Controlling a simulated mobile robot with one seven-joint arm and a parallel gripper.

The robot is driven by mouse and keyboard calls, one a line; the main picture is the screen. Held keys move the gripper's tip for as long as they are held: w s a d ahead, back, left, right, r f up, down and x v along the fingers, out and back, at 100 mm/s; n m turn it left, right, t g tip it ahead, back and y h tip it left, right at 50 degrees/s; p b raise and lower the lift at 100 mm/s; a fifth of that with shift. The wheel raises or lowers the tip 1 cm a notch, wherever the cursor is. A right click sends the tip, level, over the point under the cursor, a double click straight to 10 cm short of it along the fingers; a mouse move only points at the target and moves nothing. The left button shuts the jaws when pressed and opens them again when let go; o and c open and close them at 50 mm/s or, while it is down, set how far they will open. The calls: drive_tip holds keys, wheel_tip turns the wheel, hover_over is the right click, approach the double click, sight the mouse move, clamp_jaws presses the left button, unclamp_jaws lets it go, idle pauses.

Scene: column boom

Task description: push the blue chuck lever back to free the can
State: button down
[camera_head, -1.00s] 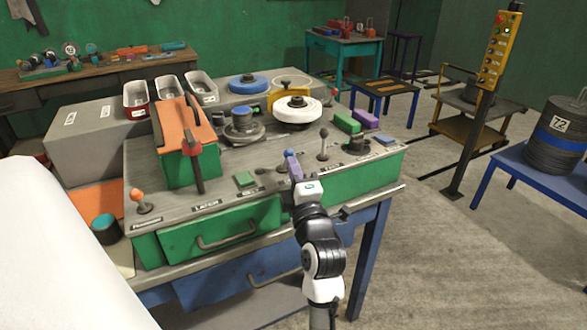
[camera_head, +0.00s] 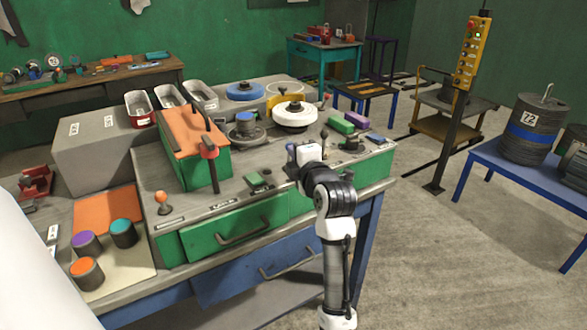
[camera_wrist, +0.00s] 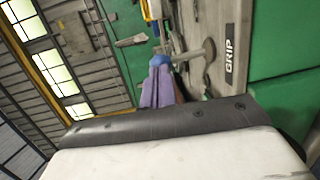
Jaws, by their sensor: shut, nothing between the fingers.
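The blue knob of the chuck lever (camera_head: 290,148) shows just left of my wrist at the panel's front in the head view. In the wrist view the blue knob (camera_wrist: 160,60) sits on a grey stem beside a GRIP label. My gripper (camera_wrist: 158,78) has purple fingers, shut and empty, with tips at the knob; they seem to touch it, but I cannot be sure. In the head view my wrist hides most of the fingers. The can (camera_head: 245,118), dark with a blue top, stands upright in the round grey chuck (camera_head: 243,137) behind the lever.
A white wheel (camera_head: 296,114) is behind my wrist. Another lever (camera_head: 323,137) rises close to its right. Several cans stand at the left, including an orange-topped one (camera_head: 87,272).

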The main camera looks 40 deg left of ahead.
sight(291, 143)
drive_tip(key=shift+w+a+r, duration=0.3)
drive_tip(key=shift+a+r, duration=0.1)
drive_tip(key=shift+a, duration=0.2)
drive_tip(key=shift+w+a+r, duration=0.35)
drive_tip(key=shift+w+a, duration=0.05)
drive_tip(key=shift+a, duration=0.2)
drive_tip(key=shift+w+a+g+h, duration=0.1)
drive_tip(key=shift+a+g+h, duration=0.2)
drive_tip(key=shift+g+h, duration=0.15)
drive_tip(key=shift+w+a, duration=0.15)
drive_tip(key=shift+a, duration=0.4)
drive_tip(key=shift+w+a, duration=0.15)
drive_tip(key=shift+a, duration=0.35)
drive_tip(key=shift+a, duration=0.1)
drive_tip(key=shift+r, duration=0.1)
